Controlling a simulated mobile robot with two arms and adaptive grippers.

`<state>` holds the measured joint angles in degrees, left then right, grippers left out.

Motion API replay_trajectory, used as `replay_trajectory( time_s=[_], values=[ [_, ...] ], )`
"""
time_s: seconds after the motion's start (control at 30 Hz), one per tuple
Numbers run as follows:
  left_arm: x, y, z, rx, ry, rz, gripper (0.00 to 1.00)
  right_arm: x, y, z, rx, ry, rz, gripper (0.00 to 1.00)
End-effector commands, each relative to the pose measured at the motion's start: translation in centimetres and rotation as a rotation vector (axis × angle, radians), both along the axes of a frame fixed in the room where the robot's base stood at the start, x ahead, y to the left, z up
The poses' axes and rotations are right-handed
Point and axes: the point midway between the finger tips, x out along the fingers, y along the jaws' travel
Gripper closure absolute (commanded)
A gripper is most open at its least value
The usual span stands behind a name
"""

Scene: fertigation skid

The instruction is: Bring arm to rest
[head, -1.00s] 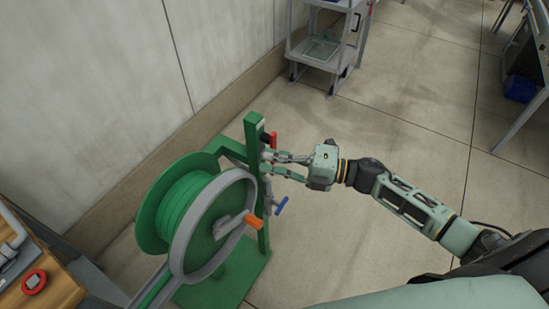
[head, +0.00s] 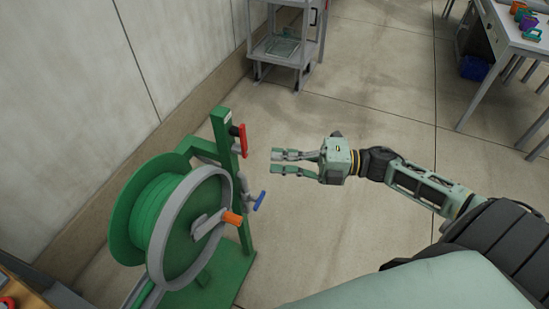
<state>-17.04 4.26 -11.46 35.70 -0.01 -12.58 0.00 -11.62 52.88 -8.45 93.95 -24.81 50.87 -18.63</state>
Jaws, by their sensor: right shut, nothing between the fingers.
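My right gripper (head: 274,163) reaches in from the right in the head view. Its two fingers point left, shut and empty, in clear air just right of the green post. My right arm is bent and held out over the floor. The green hose reel (head: 165,222) stands left of the gripper, with a red-handled valve (head: 239,139) and a blue-handled valve (head: 259,200) on its post. A gap separates the fingertips from the red handle. My left gripper is not in view.
A grey cart (head: 287,46) stands at the back by the wall. A white table (head: 520,42) with small coloured items is at the upper right, with a blue bin (head: 475,67) near it. A wooden surface edge shows at the lower left. The floor between is clear.

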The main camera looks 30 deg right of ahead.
Motion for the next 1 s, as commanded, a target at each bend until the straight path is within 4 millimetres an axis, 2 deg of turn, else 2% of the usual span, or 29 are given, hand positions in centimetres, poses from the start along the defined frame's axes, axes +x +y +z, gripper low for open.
replay_trajectory(
  time_s=[0.43,0.57,0.67,0.77,0.8,0.87,0.9,0.97,1.0],
  values=[
    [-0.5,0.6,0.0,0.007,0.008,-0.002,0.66,0.1,-0.1,-0.1,0.002,0.004,-0.006,1.0],
    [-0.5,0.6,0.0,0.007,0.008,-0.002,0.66,1.4,-1.5,-2.5,0.042,0.07,-0.103,1.0],
    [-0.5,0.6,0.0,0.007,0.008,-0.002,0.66,2.9,-4.1,-7.1,0.108,0.193,-0.271,1.0],
    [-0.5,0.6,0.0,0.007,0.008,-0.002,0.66,3.4,-7.3,-13.9,0.189,0.365,-0.48,1.0],
    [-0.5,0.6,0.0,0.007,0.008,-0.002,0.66,3.0,-8.4,-16.8,0.218,0.437,-0.561,1.0],
    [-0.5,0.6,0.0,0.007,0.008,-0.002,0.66,2.1,-9.7,-21.2,0.259,0.542,-0.674,1.0],
    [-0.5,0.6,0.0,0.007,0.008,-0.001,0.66,1.1,-10.4,-24.1,0.284,0.612,-0.745,1.0],
    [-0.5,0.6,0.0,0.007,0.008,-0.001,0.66,-0.7,-11.0,-28.3,0.316,0.717,-0.846,1.0],
    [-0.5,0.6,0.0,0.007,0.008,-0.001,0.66,-2.1,-11.3,-31.0,0.335,0.785,-0.91,1.0]
  ],
)
